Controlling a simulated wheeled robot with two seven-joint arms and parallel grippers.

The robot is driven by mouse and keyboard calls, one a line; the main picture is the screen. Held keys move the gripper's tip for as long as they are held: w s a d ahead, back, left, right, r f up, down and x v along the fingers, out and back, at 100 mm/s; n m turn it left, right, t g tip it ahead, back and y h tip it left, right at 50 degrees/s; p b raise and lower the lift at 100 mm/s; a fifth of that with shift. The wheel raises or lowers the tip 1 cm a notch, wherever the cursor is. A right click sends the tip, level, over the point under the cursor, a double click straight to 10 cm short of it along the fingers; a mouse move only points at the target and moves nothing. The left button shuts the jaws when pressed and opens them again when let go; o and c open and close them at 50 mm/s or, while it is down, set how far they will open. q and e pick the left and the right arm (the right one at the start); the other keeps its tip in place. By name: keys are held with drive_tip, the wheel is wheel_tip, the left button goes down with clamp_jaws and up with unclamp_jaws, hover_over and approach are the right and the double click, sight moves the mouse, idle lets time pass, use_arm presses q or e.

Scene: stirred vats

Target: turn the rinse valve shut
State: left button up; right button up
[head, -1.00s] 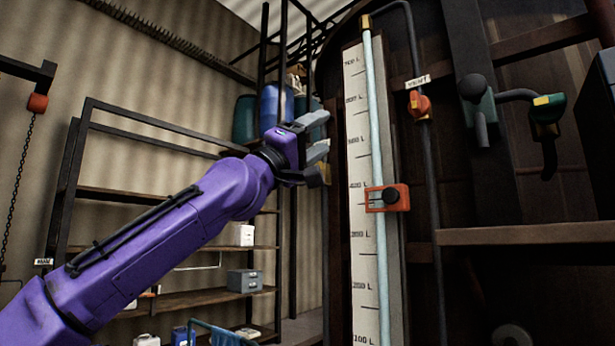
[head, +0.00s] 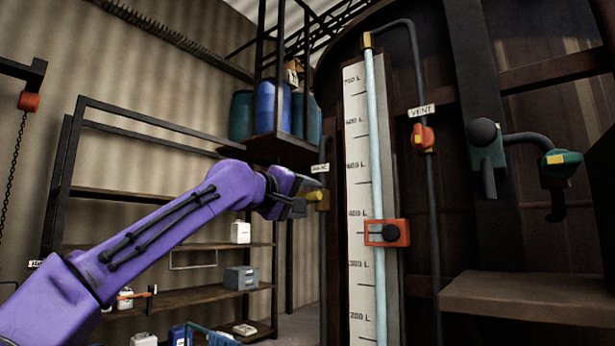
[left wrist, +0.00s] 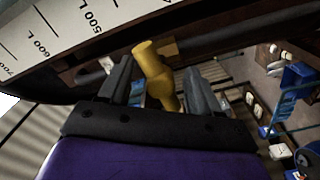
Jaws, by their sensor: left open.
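The valve with a yellow handle (head: 320,198) sits at the left edge of the big dark vat, under a small white label (head: 319,168) whose text is hard to read. My left gripper (head: 306,195) is open at the handle, coming from the left. In the left wrist view the yellow handle (left wrist: 153,72) shows between the two spread fingers of my left gripper (left wrist: 160,82), with gaps on both sides. The head view hides part of the handle behind the fingers. My right gripper is in neither view.
A level gauge (head: 358,190) with a red slider (head: 387,233) stands just right of the valve. A red-handled vent valve (head: 423,137) and a green-handled valve (head: 560,165) are farther right. A shelf rack (head: 180,299) and blue drums (head: 273,106) stand behind my arm.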

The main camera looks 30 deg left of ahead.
use_arm(q)
drive_tip(key=shift+w+r+p, duration=0.2)
drive_tip(key=shift+w+p, duration=0.15)
drive_tip(key=shift+w, duration=0.05)
drive_tip(key=shift+w+d+f, duration=0.1)
drive_tip(key=shift+w+f, duration=0.1)
drive_tip(key=shift+w, duration=0.05)
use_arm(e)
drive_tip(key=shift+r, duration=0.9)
use_arm(q)
drive_tip(key=shift+f, duration=0.1)
drive_tip(key=c, duration=1)
drive_tip(key=shift+o, duration=0.5)
drive_tip(key=shift+m, duration=0.4)
drive_tip(key=o, duration=0.9)
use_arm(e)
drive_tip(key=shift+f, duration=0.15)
